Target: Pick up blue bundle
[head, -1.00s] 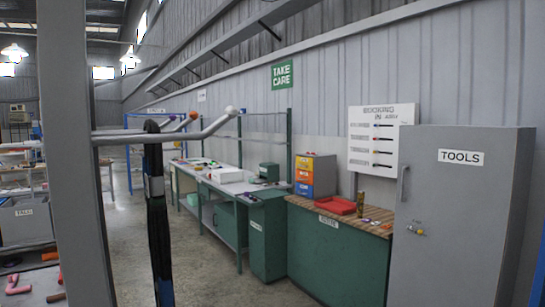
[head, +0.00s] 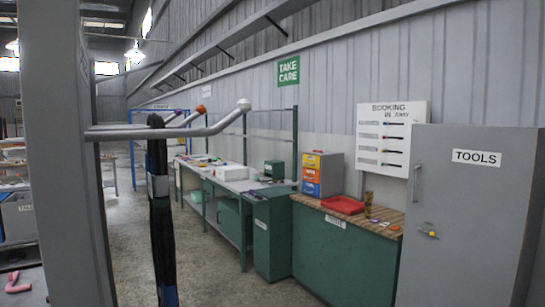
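A dark, nearly black hose bundle (head: 160,225) hangs over the nearest grey rack arm at the left of the head view. A grey band (head: 158,186) wraps its upper part, and blue (head: 168,296) shows at its bottom edge. Its lower end is cut off by the frame. The rack arm (head: 205,131) bends up to a white ball tip. No other bundle can be made out clearly. My gripper is not in view.
The rack's thick grey post (head: 65,150) stands close at the left. Orange (head: 201,109) and purple (head: 178,112) ball tips show behind. A green workbench (head: 345,255) and grey tools cabinet (head: 465,215) line the right wall. Concrete floor (head: 220,275) lies open between.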

